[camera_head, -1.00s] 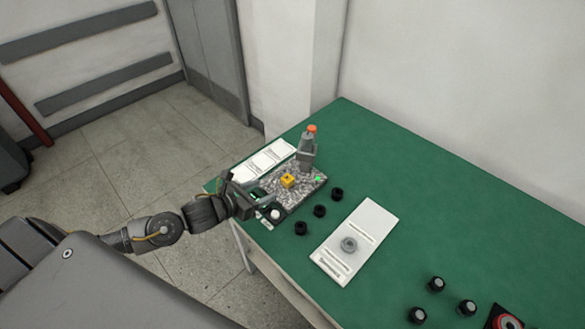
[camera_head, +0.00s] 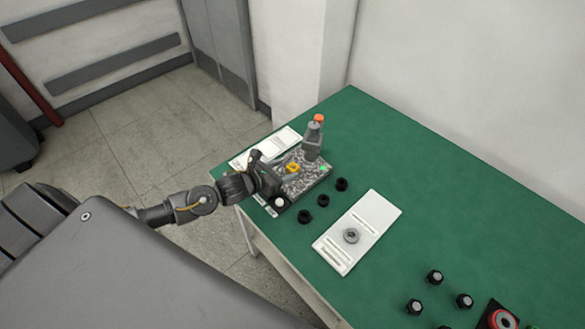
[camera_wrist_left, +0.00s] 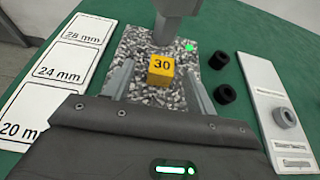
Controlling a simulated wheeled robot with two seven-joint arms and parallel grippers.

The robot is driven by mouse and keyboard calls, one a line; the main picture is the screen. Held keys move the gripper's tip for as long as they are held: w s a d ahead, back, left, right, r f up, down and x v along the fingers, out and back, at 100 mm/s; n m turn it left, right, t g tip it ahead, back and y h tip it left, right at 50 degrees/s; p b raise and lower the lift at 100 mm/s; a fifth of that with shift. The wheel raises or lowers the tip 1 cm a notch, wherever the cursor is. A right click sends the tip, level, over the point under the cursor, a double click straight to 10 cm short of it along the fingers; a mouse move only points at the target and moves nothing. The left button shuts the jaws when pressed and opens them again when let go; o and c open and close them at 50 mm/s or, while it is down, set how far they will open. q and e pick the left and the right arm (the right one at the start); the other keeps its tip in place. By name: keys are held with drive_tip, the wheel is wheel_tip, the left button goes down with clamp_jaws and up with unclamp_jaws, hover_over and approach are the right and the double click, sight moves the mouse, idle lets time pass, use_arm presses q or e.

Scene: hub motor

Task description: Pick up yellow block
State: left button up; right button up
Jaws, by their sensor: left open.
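The yellow block (camera_head: 292,168) sits on a speckled grey plate (camera_head: 318,176) near the table's left end. In the left wrist view the block (camera_wrist_left: 161,70) shows the number 30. My left gripper (camera_head: 284,168) reaches in from the left, low over the plate. In the left wrist view its two fingers (camera_wrist_left: 160,84) are apart, one on each side of the block's near part, with visible gaps, so it is open and empty. My right gripper is not in view.
A grey post with an orange top (camera_head: 314,137) stands just behind the block. A white size-marked sheet (camera_head: 272,146) lies to the left. Several black rings, one of them here (camera_head: 341,184), and a white board (camera_head: 372,216) with a grey ring lie to the right.

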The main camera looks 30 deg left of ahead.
sight(295, 165)
use_arm(q)
drive_tip(key=p+x, duration=0.1)
drive_tip(key=x, duration=0.3)
drive_tip(key=shift+w+d+f, duration=0.1)
drive_tip(key=shift+w+d, duration=0.05)
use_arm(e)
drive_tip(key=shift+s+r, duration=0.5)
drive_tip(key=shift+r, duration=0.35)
use_arm(q)
clamp_jaws()
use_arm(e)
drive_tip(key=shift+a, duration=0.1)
use_arm(q)
drive_tip(key=shift+r, duration=0.4)
wheel_tip(295, 165, up, 2)
drive_tip(key=shift+r, duration=0.15)
drive_tip(key=s+d+r+b, duration=0.2)
drive_tip(key=s+r+b, duration=0.3)
drive_tip(key=s+r, duration=0.5)
drive_tip(key=s, duration=0.3)
drive_tip(key=shift+s+d, duration=0.35)
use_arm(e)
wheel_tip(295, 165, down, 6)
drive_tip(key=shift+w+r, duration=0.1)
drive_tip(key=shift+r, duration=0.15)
